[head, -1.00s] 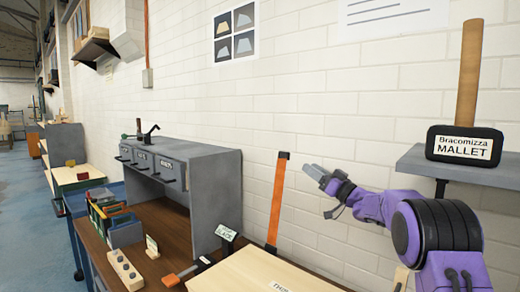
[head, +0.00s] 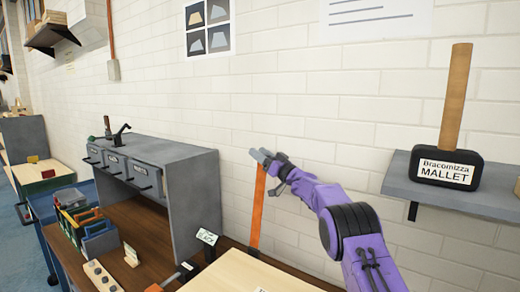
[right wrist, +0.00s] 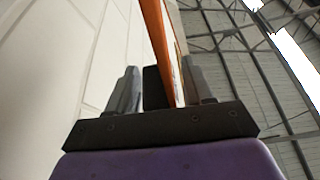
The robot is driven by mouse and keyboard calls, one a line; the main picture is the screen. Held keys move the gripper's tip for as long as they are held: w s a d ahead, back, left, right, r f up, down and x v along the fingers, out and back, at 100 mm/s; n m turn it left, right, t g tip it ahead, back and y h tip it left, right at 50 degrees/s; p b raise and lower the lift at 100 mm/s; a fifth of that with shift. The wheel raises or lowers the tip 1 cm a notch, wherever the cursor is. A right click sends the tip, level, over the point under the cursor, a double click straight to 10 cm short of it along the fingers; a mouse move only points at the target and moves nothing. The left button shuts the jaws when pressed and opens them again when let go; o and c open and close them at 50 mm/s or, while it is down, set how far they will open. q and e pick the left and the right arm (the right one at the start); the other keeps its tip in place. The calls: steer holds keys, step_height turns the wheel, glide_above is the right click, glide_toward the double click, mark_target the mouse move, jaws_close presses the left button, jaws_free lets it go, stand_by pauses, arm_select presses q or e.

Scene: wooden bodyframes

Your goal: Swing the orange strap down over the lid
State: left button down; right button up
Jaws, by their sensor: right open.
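The orange strap (head: 257,208) stands upright near the wall, at the back edge of the pale wooden lid (head: 240,272). My right gripper (head: 261,157) is at the strap's top end and covers its black tip in the head view. In the right wrist view, the orange strap (right wrist: 160,38) and a black piece (right wrist: 153,88) show between the two fingers of my right gripper (right wrist: 160,88), which is open. The strap lies closer to the right finger; whether it touches cannot be told. My left gripper is out of view.
A black mallet (head: 447,169) with a wooden handle stands on a grey wall shelf (head: 480,200) at the right. A grey drawer cabinet (head: 185,190) stands left of the strap. A tool caddy (head: 85,222) and a wooden block (head: 102,277) are at the lower left.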

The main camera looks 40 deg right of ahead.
steer(key=shift+s, duration=0.15)
jaws_close()
steer(key=shift+a+f+b, duration=0.1)
steer(key=shift+a+b, duration=0.35)
steer(key=shift+b, duration=0.15)
steer(key=s+a+f+n+g+y+b, duration=0.1)
steer(key=s+a+n+y+b, duration=0.1)
steer(key=a+n+b, duration=0.3)
steer(key=s+a+f+n+g+y+b, duration=0.1)
steer(key=s+a+n+y+b, duration=0.2)
steer(key=a+b, duration=0.8)
steer(key=shift+s+a+n, duration=0.4)
steer(key=shift+a+n, duration=0.9)
steer(key=shift+a, duration=0.4)
jaws_free()
